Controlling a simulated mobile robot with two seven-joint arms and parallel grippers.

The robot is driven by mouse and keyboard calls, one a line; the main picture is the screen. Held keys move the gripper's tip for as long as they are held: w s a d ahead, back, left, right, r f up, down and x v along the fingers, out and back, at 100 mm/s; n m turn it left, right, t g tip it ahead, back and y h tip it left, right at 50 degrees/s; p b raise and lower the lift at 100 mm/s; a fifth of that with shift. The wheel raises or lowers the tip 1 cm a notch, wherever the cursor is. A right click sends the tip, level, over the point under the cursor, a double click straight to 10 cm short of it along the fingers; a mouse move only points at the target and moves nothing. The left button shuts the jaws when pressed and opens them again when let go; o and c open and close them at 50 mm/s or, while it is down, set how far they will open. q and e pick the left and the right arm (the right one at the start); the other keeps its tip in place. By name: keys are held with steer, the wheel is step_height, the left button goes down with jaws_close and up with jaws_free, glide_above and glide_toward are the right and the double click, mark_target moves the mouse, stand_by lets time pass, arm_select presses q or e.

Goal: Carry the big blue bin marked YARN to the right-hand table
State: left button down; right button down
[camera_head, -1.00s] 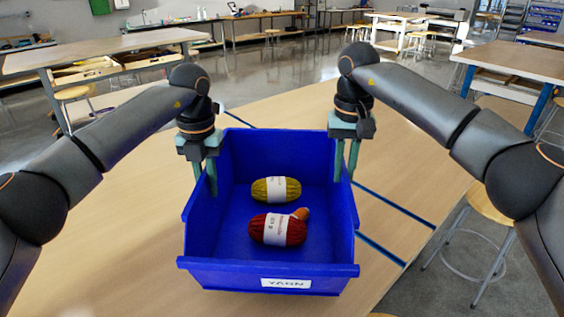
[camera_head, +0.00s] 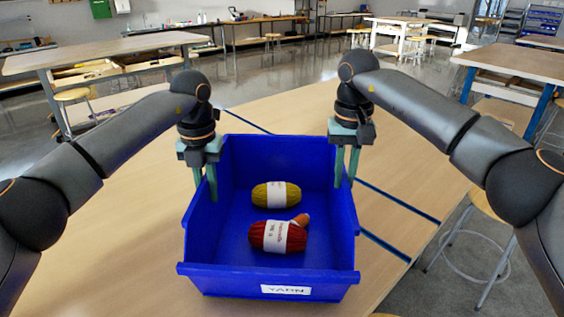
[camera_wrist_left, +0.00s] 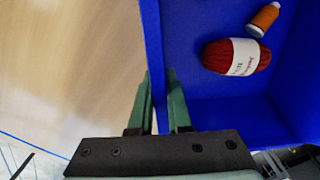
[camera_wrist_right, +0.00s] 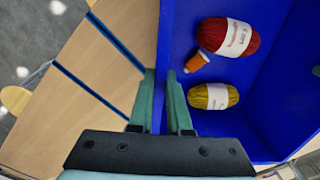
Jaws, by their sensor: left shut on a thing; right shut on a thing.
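The big blue bin (camera_head: 268,274) has a white YARN label on its front and is in the middle of the head view. It holds a yellow yarn ball (camera_head: 276,194), a red yarn ball (camera_head: 277,236) and a small orange spool (camera_head: 301,220). My left gripper (camera_head: 205,192) is shut on the bin's left wall, one finger on each side. My right gripper (camera_head: 346,182) is shut on the right wall in the same way. The bin looks level; I cannot tell whether its base touches the wooden table below.
The wooden table (camera_head: 130,225) beneath is bare around the bin, with blue strips (camera_head: 400,206) at right. Another table (camera_head: 520,62) stands at the right, and one (camera_head: 110,50) at the far left. A stool (camera_head: 483,205) stands by the near table's right edge. Grey floor lies between.

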arm_select(q)
steer(key=shift+d+f+b, duration=0.4)
steer(key=shift+d+f, duration=0.05)
steer(key=shift+f, duration=0.05)
arm_select(e)
steer(key=shift+a+f, duration=0.45)
steer(key=shift+f, duration=0.05)
arm_select(q)
steer(key=c, duration=1.1)
jaws_free()
steer(key=shift+a, duration=0.1)
arm_select(e)
steer(key=c, duration=1.1)
jaws_free()
arm_select(q)
steer(key=shift+o, duration=1.2)
steer(key=shift+s+a, duration=0.1)
arm_select(e)
steer(key=shift+o, duration=1.2)
steer(key=shift+s+d, duration=0.1)
steer(key=shift+d, duration=0.1)
arm_select(q)
steer(key=shift+a, duration=0.1)
steer(key=shift+r, duration=0.15)
arm_select(e)
steer(key=shift+d, duration=0.1)
